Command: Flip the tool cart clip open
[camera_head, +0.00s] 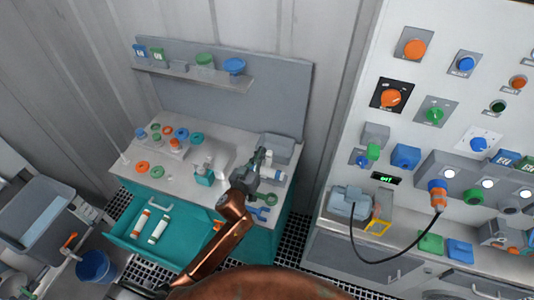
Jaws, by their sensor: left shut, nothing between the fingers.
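The tool cart (278,232) is teal with a grey top and a raised back panel. My left gripper (261,156) is over the right part of the cart top, with its fingers shut and empty, pointing toward a grey box (277,148) at the back right. A white and blue cylinder (272,176) lies just right of the gripper. The clip is too small to make out for certain; the gripper and wrist cover part of this area. I cannot tell whether the fingers touch anything. My right gripper is not in view.
An open drawer (122,233) at the cart's front holds white and orange cylinders. Coloured rings (182,133) and a teal bottle (204,176) sit on the cart top. A white control panel (440,60) stands right.

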